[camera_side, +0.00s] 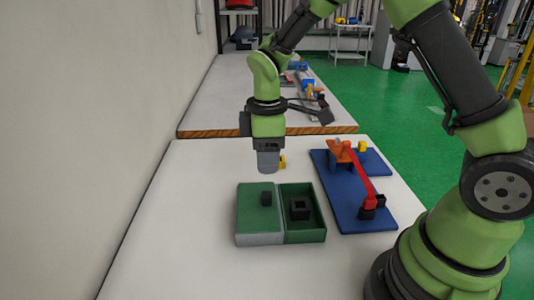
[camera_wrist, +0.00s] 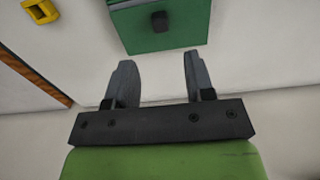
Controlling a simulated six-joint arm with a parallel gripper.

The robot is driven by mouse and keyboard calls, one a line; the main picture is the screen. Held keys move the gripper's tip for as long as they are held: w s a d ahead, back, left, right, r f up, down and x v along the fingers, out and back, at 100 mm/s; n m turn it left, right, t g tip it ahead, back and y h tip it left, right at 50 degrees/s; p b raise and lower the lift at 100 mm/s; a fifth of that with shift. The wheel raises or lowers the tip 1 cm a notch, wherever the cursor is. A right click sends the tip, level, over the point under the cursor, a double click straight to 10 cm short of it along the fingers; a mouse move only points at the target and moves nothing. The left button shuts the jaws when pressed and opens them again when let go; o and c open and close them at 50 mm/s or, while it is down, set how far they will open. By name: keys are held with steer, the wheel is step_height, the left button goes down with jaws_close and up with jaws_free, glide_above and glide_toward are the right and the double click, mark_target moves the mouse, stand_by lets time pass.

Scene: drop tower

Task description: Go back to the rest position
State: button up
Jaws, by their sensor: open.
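My gripper (camera_side: 268,163) hangs pointing down above the white table, just behind the green box in the side view. In the wrist view my gripper (camera_wrist: 157,80) has its two grey fingers spread apart with nothing between them. The green box (camera_side: 248,222) has a closed left part with a black knob (camera_side: 266,198) on top and an open right compartment (camera_side: 314,236) with a dark square piece (camera_side: 299,207) inside. The box's green top (camera_wrist: 184,33) and its black knob (camera_wrist: 159,21) also show ahead of the fingers in the wrist view.
A blue base (camera_side: 350,205) with a red sloping bar (camera_side: 362,172) and an orange block stands right of the box. The table's left and front areas are clear. A wall runs along the left.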

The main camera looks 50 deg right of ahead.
steer(key=s+r+m+t+y, duration=0.1)
steer(key=s+r+m+t, duration=0.1)
steer(key=s+r+m, duration=0.3)
steer(key=s+r+m+t, duration=0.1)
steer(key=s+r, duration=0.1)
steer(key=r, duration=0.6)
steer(key=s+a+r+m+t+y, duration=0.1)
steer(key=s+r+m+t, duration=0.2)
steer(key=s+m, duration=0.4)
steer(key=s+t, duration=0.1)
steer(key=s, duration=0.3)
steer(key=shift+a+r, duration=0.25)
